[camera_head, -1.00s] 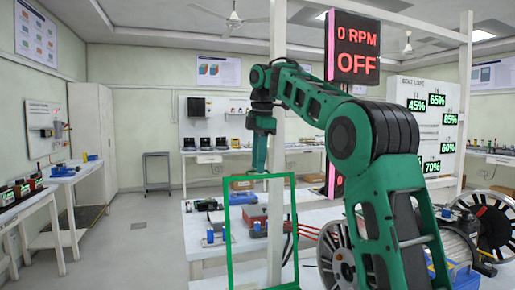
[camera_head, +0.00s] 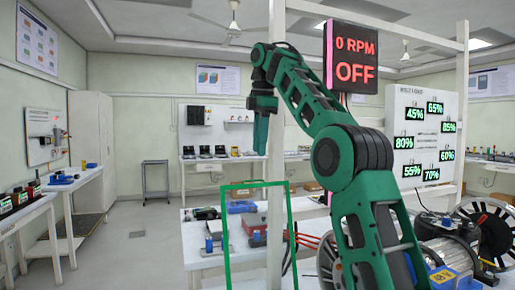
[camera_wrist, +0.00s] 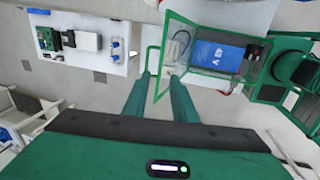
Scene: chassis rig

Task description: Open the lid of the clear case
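The clear case (camera_wrist: 268,47) has a green frame and holds a blue battery pack (camera_wrist: 217,58) in the wrist view. A thin green frame (camera_wrist: 148,60), which looks like its lid, stands out from the case's left side. In the head view a green rectangular frame (camera_head: 226,235) stands upright at the bench front; its clear pane is hard to see. My gripper (camera_wrist: 158,78) is open, its two green fingers apart, with part of the thin frame showing between them. I cannot tell whether they touch it. In the head view my gripper (camera_head: 260,153) points down above the frame.
A white bench (camera_head: 200,262) carries a blue-and-white device (camera_head: 209,243) and a red-grey box (camera_head: 256,222). A white post (camera_head: 276,200) stands close beside my gripper. A motor rig with spoked wheels (camera_head: 480,230) is at right. The floor at left is mostly clear.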

